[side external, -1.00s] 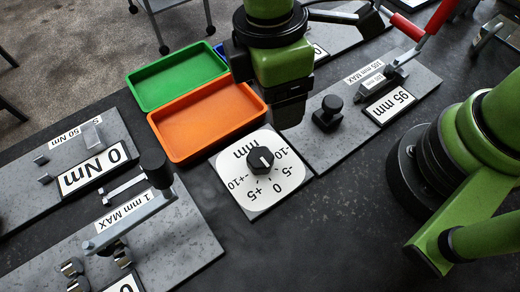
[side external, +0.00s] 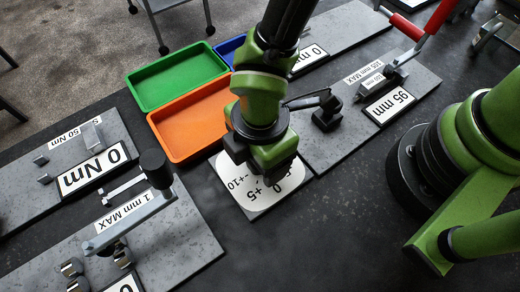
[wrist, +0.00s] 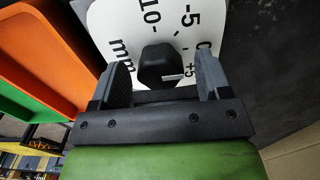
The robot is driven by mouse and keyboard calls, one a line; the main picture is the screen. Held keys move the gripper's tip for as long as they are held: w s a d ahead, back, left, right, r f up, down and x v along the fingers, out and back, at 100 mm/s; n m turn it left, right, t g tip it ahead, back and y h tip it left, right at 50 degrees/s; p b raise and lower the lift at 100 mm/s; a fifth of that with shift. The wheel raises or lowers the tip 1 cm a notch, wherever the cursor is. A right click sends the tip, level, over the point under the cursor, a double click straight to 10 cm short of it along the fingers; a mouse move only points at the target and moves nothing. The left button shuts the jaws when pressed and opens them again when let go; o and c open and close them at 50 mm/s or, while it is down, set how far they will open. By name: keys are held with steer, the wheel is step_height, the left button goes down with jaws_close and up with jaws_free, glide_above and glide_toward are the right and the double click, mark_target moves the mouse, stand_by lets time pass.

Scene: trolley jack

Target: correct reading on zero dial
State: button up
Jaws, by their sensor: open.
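The zero dial is a white card (side external: 240,195) marked in mm from -10 to +10, with a black round knob (wrist: 157,62) at its middle. In the side view my gripper (wrist: 163,66) is over the card and hides the knob and part of the scale. In the wrist view the open fingers stand on the left and right of the knob, with gaps visible. The knob's white pointer line (wrist: 173,77) points right, roughly toward the +5 side; the exact reading is unclear. The +10 mark is hidden in the wrist view.
The orange tray (side external: 176,151) adjoins the card, with a green tray (side external: 150,95) behind it. A plate with a 95 mm label (side external: 390,104) and red-handled lever lies right. The 0 Nm plate (side external: 45,187) and 1 mm MAX plate (side external: 190,235) lie left.

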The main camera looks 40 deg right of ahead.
steer(key=c, duration=0.9)
steer(key=shift+m, duration=0.3)
steer(key=m, duration=0.4)
steer(key=shift+m, duration=2)
steer(key=o, duration=0.9)
